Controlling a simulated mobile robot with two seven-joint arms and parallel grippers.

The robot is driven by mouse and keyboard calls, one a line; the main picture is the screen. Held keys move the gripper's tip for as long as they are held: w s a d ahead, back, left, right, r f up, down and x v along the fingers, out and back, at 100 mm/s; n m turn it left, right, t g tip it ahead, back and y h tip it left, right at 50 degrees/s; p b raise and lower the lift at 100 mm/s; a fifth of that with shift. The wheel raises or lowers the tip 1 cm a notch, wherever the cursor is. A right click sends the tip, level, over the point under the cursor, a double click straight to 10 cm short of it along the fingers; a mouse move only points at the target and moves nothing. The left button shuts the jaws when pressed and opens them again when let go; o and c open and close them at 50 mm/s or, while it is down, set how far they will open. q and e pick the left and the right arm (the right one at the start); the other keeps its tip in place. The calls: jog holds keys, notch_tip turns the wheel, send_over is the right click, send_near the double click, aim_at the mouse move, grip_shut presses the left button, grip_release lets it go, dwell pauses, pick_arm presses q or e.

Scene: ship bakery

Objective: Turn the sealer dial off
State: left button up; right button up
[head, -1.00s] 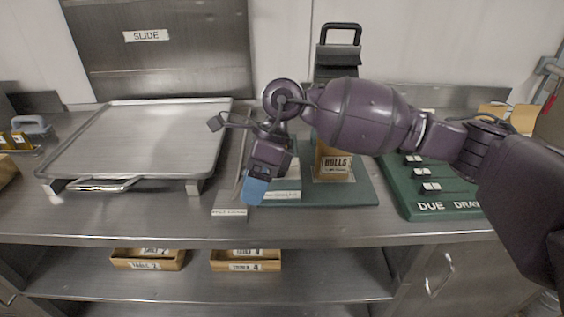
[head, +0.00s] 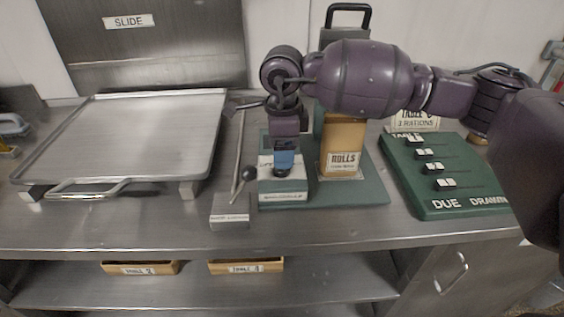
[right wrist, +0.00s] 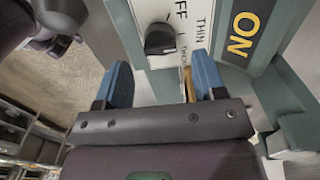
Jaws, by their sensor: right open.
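The sealer dial (right wrist: 160,38) is a dark round knob on a white plate with the letters "FF", "THIN" and a partly hidden "THICK". A small white mark shows on the knob's side toward "THICK". My right gripper (right wrist: 161,72) is open, its two blue fingers apart, with the dial in view between and beyond their tips. In the head view my right gripper (head: 284,168) points down over the white box of the green sealer (head: 375,190), and its fingers hide most of the dial there. I cannot tell whether they touch it. My left gripper is not in view.
A lever with a black ball (head: 249,173) stands just left of the sealer. A brown rolls bag (head: 341,140) stands behind to the right. A green slider board (head: 440,205) is at the right, a steel griddle (head: 125,135) at the left. A yellow "ON" label (right wrist: 243,33) is beside the dial plate.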

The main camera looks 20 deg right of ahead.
jog(key=shift+f, duration=2)
jog(key=c, duration=0.9)
